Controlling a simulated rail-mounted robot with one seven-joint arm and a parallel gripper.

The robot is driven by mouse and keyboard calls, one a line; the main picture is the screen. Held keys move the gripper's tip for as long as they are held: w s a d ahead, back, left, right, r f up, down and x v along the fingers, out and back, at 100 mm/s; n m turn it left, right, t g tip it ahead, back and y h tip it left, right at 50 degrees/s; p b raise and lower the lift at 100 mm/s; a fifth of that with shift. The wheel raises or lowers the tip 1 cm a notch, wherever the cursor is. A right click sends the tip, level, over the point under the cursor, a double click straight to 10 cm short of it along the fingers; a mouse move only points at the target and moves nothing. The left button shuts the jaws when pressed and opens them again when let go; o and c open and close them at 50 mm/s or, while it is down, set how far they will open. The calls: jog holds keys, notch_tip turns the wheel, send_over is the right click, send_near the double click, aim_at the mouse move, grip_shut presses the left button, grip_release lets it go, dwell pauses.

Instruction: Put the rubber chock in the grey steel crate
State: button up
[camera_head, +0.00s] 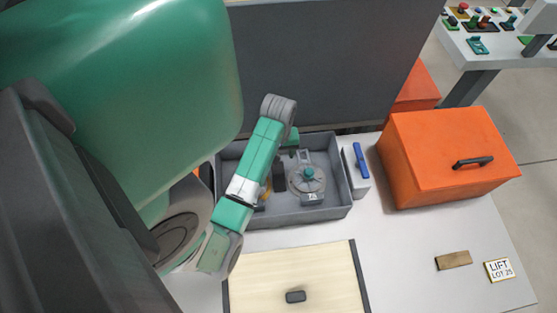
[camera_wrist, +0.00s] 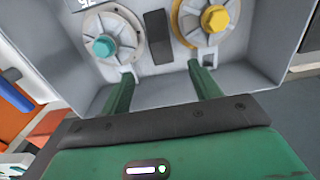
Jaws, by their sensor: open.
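The grey steel crate (camera_head: 322,213) stands on the white table in the head view; its inside fills much of the wrist view (camera_wrist: 265,75). A dark upright-looking block, apparently the rubber chock (camera_wrist: 158,37), is inside it, between two round discs; it also shows in the head view (camera_head: 279,177). My gripper (camera_wrist: 160,68) is open and empty, its green fingers reaching over the crate. The dark block appears beyond the fingertips, in line with the gap between them, and apart from both. In the head view my arm partly covers the crate's left side.
In the crate are a disc with a teal knob (camera_wrist: 104,46) and one with a yellow knob (camera_wrist: 214,18). Right of the crate are a blue-handled item (camera_head: 361,160) and an orange box (camera_head: 440,150). A wooden panel (camera_head: 290,270) lies in front; a brown block (camera_head: 453,260) lies right.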

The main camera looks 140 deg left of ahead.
jog(key=shift+r, duration=0.55)
